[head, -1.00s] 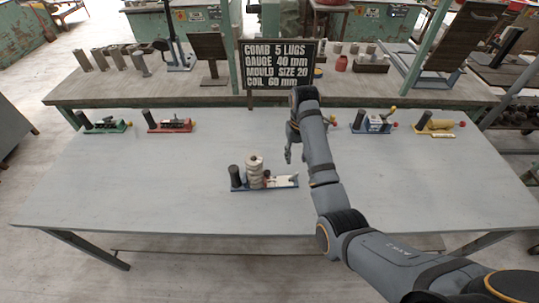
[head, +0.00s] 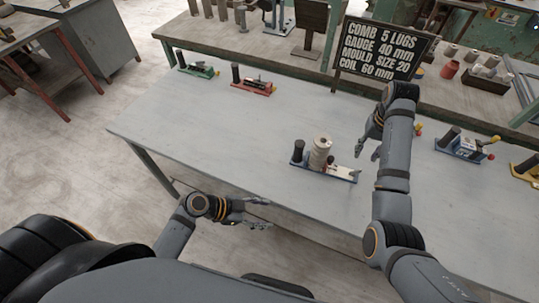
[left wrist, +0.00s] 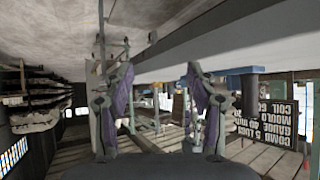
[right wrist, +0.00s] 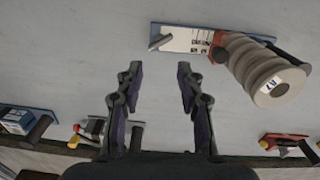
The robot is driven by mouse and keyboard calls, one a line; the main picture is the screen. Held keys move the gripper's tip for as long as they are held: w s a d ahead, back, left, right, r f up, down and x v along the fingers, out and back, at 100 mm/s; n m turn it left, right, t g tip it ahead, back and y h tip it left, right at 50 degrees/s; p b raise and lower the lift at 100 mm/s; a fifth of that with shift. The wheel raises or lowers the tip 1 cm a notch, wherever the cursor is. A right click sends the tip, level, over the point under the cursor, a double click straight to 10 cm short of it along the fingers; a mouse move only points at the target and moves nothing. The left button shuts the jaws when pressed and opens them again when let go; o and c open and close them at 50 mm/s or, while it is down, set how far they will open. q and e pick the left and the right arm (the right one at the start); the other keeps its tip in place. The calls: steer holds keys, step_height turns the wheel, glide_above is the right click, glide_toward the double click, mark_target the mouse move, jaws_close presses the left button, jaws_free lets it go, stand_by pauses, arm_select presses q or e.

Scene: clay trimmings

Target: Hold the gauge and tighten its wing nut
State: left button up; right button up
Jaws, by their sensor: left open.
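A blue-based device (head: 340,173) lies on the table, with a black upright post (head: 298,150) and a pale ridged spool (head: 320,152). The right wrist view shows its white scale plate (right wrist: 185,40), a grey lever-like part (right wrist: 160,41) and the spool (right wrist: 265,72) marked A7. I cannot tell for certain whether this is the gauge, and no wing nut is clear. My right gripper (head: 367,150) is open and empty above the table, close to the device's right end. My left gripper (head: 262,213) is open and empty by the table's front edge, apart from the device.
Similar devices with green (head: 199,70), red (head: 254,87), blue (head: 464,148) and yellow (head: 526,168) bases stand along the table's back. A black sign (head: 380,48) rises behind them. The table's left part (head: 200,120) is clear.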

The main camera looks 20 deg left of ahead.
mark_target(295, 150)
arm_select(q)
steer(key=w+a+r+n+t, duration=0.1)
steer(key=w+r+n+t, duration=0.2)
steer(key=w+r, duration=0.3)
steer(key=w+a+r+n+t, duration=0.1)
steer(key=w+r+n+t, duration=0.2)
steer(key=w, duration=0.6)
steer(key=shift+m+y, duration=0.3)
steer(key=shift+m, duration=0.1)
steer(key=x, duration=1)
steer(key=shift+s+d+r, duration=0.1)
steer(key=shift+d+r, duration=0.15)
steer(key=shift+d, duration=0.15)
steer(key=shift+c, duration=0.2)
jaws_close()
